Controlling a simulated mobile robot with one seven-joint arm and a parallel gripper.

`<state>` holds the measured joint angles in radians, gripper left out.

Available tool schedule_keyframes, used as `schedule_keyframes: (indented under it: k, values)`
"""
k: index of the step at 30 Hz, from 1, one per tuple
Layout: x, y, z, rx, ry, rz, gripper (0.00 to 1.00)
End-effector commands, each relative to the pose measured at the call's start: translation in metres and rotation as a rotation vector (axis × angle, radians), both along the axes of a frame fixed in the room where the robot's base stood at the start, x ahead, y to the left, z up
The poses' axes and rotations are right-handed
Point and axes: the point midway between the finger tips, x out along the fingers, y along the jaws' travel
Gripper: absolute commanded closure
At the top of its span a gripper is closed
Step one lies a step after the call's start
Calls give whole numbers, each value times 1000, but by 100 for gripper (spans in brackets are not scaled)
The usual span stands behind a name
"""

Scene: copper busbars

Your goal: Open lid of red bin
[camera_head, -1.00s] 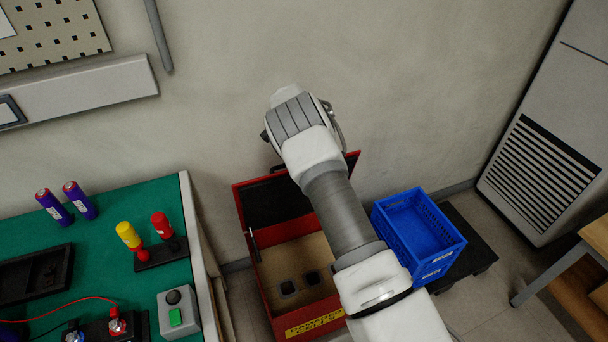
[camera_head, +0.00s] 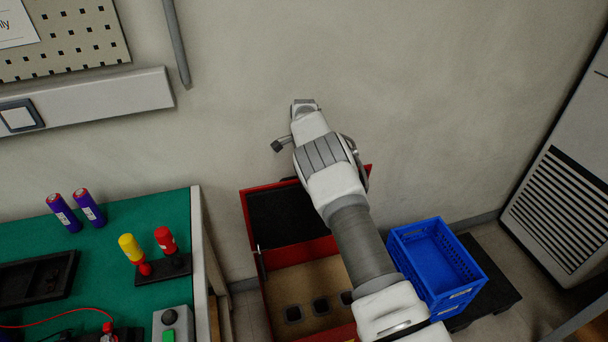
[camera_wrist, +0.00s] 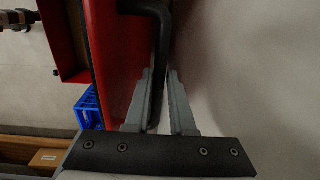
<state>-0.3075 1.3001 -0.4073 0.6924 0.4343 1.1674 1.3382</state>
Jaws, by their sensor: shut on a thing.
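The red bin (camera_head: 266,295) stands on the floor near the wall. Its lid (camera_head: 285,213) is raised, with its dark inner face showing, and the tan interior with dark square holes is exposed. The arm covers the bin's right part. In the wrist view the red lid (camera_wrist: 115,55) is close beside my gripper (camera_wrist: 160,78). The black lid handle (camera_wrist: 160,40) runs between my two grey fingers, and my gripper is shut on it. In the head view the fingertips are hidden behind my arm.
A blue crate (camera_head: 405,240) sits right of the bin on a dark low platform (camera_head: 505,287). A green workbench (camera_head: 115,215) with batteries and tools is to the left. The wall is close behind the raised lid. A white cabinet (camera_head: 575,150) stands far right.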

Motion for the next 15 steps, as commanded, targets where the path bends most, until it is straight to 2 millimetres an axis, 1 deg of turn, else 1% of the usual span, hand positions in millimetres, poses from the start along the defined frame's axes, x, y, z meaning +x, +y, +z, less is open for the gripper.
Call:
schedule_keyframes:
  k: [1, 2, 3, 5, 6, 15]
  values:
    - [10, 5, 7, 11, -41, 3, 100]
    - [10, 5, 7, 11, -41, 3, 100]
    - [10, 5, 7, 11, -42, 3, 72]
    - [10, 5, 7, 11, -41, 4, 61]
    - [10, 5, 7, 11, -41, 4, 54]
    - [9, 4, 7, 7, -36, 4, 53]
